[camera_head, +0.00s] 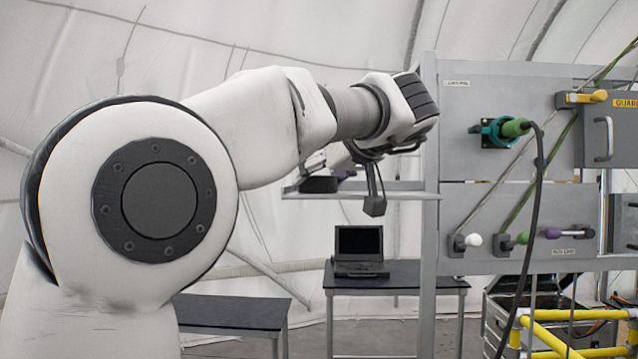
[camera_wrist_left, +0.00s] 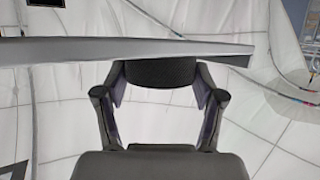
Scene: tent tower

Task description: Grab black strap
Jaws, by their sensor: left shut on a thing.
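The black strap (camera_head: 320,184) shows in the head view as a small dark bundle at the edge of a grey shelf. My left gripper (camera_head: 338,170) is beside it, partly hidden behind my own wrist. In the left wrist view, my left gripper (camera_wrist_left: 157,88) has its two fingers on either side of the black strap (camera_wrist_left: 158,72), shut on it. The strap's top edge is hidden by the shelf edge in that view. I cannot tell whether the strap still touches the shelf. My right gripper is not in view.
The grey shelf (camera_head: 400,195) joins a metal frame. A grey panel (camera_head: 480,110) with connectors, levers and cables stands at right. A laptop (camera_head: 359,250) sits on a dark table (camera_head: 395,278) below. Yellow rails (camera_head: 560,345) stand at lower right.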

